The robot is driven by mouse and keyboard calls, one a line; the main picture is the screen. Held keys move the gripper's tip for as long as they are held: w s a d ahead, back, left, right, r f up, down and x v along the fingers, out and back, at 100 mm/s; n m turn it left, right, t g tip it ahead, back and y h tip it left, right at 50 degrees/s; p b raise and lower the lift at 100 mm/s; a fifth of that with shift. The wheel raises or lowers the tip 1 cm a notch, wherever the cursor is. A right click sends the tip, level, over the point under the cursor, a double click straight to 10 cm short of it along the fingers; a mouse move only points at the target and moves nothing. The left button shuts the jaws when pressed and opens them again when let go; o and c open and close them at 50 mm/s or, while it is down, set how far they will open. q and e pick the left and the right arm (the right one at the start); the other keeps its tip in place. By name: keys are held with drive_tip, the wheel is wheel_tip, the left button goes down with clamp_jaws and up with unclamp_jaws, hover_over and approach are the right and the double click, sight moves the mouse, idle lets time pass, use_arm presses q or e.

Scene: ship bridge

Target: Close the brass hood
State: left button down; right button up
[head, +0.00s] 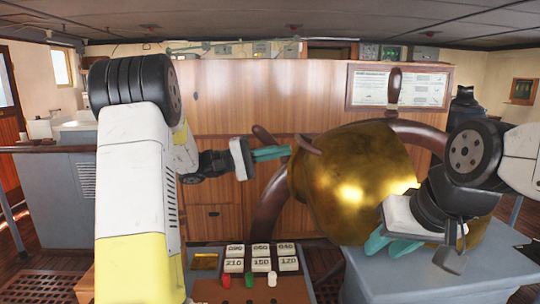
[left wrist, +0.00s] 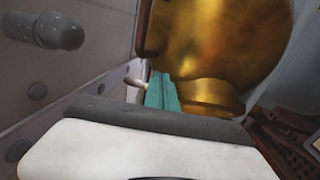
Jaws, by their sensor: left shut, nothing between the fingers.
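The brass hood (head: 350,180) is a large, shiny gold dome right of centre in the head view. It also fills the upper right of the left wrist view (left wrist: 220,45). My left gripper (head: 289,151) has its teal fingers shut and empty, at the hood's upper left edge. In the left wrist view the fingers (left wrist: 160,80) lie beside the brass; whether they touch it I cannot tell. My right gripper (head: 388,247) is in front of the hood's lower right part, and its finger gap is unclear. Whether the hood is open is not clear.
A dark wooden wheel (head: 268,212) stands behind the hood, with handles sticking out. A panel of number blocks and coloured knobs (head: 258,262) is at the lower centre. A grey-blue cabinet (head: 440,275) stands at the lower right. A wooden wall (head: 240,90) closes the back.

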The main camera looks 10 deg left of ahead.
use_arm(q)
drive_tip(key=shift+x, duration=2.7)
drive_tip(key=shift+r, duration=0.1)
